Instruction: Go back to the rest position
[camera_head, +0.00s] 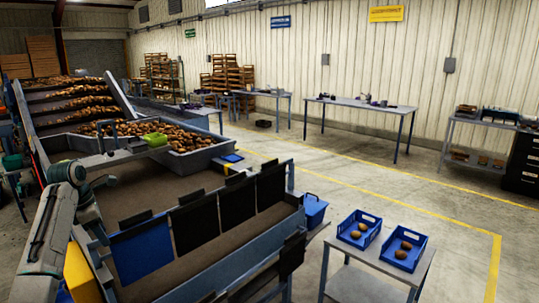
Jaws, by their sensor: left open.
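My left arm comes in from the left edge, with a large grey link and a teal joint. My left gripper (108,181) is small and dark at its end, over the near left part of the brown sorting bed (150,200). It is open, and I see nothing between its fingers. My right gripper is not in view.
The grader's hopper (205,160) holds many potatoes. Black and blue flaps (140,248) line the bed's near side. Two blue crates (374,244) with potatoes stand on a small table (365,283) at right. Open floor lies beyond, toward the long table (358,104).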

